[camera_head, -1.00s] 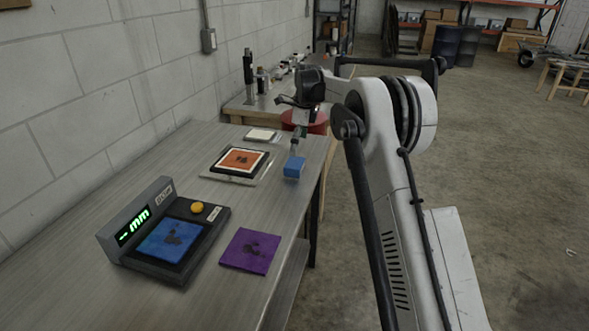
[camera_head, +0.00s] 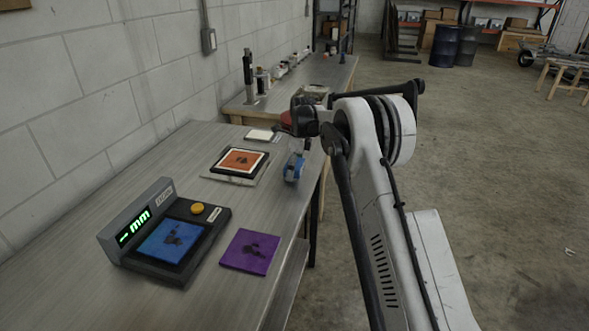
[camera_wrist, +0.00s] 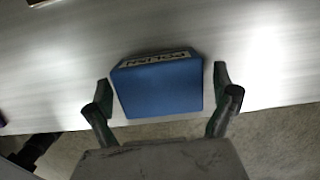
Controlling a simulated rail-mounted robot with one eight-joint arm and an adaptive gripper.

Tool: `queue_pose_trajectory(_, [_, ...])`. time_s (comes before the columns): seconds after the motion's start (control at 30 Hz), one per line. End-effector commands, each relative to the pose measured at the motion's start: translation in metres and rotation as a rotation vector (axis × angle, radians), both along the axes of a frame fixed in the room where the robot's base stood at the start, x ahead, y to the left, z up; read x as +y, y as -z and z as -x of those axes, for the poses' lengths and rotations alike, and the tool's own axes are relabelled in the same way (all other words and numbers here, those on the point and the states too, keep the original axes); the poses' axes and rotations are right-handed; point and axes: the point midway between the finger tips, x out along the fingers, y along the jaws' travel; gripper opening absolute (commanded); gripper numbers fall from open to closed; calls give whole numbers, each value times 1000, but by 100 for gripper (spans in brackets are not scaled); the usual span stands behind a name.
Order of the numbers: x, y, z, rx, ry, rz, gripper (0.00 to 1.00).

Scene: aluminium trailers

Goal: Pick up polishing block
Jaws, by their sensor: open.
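The polishing block is a blue block (camera_wrist: 158,90) with a lettered label along its far edge in the wrist view. It sits at the edge of the metal table. My gripper (camera_wrist: 162,98) is open, with one finger on each side of the block. Narrow gaps show between the fingers and the block's sides, the right one a little clearer. In the head view the block (camera_head: 293,168) stands near the table's right edge, partly covered by my gripper (camera_head: 296,160) above it.
A device with a green display (camera_head: 134,226) and blue pad, a purple sheet (camera_head: 249,251), and an orange pad (camera_head: 240,160) on a board lie on the table (camera_head: 100,295). A small pale block (camera_head: 259,135) lies farther back. A wall stands left; open floor lies right.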

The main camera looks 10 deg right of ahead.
Motion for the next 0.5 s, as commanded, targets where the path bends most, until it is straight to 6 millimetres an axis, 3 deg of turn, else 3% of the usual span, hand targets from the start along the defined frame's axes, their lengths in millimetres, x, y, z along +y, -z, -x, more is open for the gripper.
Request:
queue_pose_trajectory(0.13, [0,0,0,0,0,0,94])
queue_pose_trajectory(0.5, [0,0,0,0,0,0,44])
